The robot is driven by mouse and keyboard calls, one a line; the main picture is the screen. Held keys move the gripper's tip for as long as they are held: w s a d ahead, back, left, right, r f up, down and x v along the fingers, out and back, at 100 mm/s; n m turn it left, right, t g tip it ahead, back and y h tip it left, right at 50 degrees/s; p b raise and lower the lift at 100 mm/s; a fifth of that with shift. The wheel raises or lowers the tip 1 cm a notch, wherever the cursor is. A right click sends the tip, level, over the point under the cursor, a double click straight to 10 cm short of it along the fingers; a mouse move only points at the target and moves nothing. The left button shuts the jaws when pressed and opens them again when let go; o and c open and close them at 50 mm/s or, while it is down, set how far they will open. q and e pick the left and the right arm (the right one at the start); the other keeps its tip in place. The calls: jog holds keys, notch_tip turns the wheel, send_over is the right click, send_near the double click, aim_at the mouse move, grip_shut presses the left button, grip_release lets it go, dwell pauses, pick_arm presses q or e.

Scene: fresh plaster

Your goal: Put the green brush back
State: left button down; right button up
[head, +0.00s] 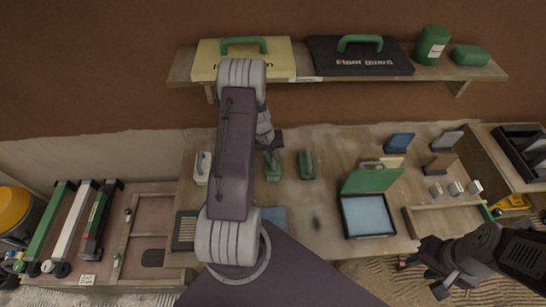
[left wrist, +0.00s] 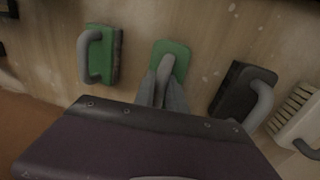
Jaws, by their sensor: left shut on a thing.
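My left gripper (head: 271,158) is over the back part of the workbench, and it is shut on the grey handle of a green brush (head: 273,172). In the left wrist view, the fingers (left wrist: 165,85) close over this handle, with the green body (left wrist: 178,50) showing beyond them. I cannot tell whether it touches the bench. A second green tool with a grey handle (left wrist: 100,55) lies apart beside it, also in the head view (head: 307,163). My right gripper (head: 425,278) is at the lower right, empty, its fingers apart.
A dark block with a grey handle (left wrist: 243,92) and a white brush (left wrist: 295,115) lie on the other side. An open green-lidded box (head: 368,215) stands on the bench (head: 325,190). Above is a shelf (head: 300,77) with cases. A rack of long tools (head: 75,225) is at left.

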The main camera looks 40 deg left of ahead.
pick_arm(q)
jog(key=shift+a+f, duration=0.1)
jog(key=shift+f, duration=0.25)
jog(key=c, duration=1.8)
grip_release()
jog(key=o, duration=0.4)
jog(key=shift+o, duration=0.2)
